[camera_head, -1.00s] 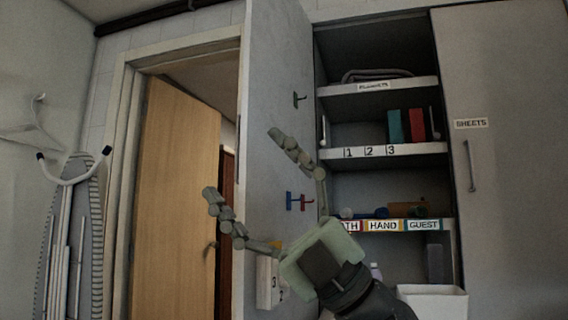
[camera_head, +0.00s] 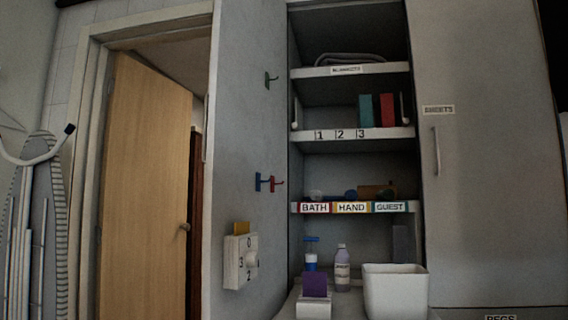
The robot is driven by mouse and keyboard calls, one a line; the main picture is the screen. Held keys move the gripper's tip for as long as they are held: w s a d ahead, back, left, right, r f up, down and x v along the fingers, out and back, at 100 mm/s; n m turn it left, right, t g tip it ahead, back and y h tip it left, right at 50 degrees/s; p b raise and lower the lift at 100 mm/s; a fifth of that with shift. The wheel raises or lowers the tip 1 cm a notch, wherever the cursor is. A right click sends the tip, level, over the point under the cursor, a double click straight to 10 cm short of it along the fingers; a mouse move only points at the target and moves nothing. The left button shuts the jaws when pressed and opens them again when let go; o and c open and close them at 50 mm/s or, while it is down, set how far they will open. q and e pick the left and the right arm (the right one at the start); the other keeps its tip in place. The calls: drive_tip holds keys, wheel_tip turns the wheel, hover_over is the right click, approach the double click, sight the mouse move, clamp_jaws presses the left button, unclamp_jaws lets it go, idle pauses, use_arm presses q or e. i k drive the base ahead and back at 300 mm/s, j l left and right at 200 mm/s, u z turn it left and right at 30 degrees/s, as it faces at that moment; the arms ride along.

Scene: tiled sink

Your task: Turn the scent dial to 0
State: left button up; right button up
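The scent dial is a white box (camera_head: 232,262) fixed to the inner face of the grey open cupboard door. It carries a round pale knob (camera_head: 251,259) on its face, with 0 above, 3 to the left and 2 below. The mark to the right of the knob is too small to read surely. I cannot tell which number the knob points at. Neither of my grippers is in view, and nothing covers the dial.
The cupboard's lower part holds a white tub (camera_head: 396,290), a purple-labelled bottle (camera_head: 342,268), a blue-topped bottle (camera_head: 311,254) and a purple block on a white stand (camera_head: 314,285). Small hooks (camera_head: 265,183) jut from the door. A wooden door (camera_head: 145,190) stands at left.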

sight(253, 257)
drive_tip(key=i+j+z, duration=0.25)
drive_tip(key=z, duration=0.15)
drive_tip(key=i+j+z, duration=0.15)
drive_tip(key=j+z, duration=0.3)
drive_tip(key=i+j, duration=0.1)
drive_tip(key=j, duration=0.3)
drive_tip(key=i+j+z, duration=0.1)
drive_tip(key=j, duration=0.25)
drive_tip(key=i+j, duration=0.15)
drive_tip(key=j, duration=0.25)
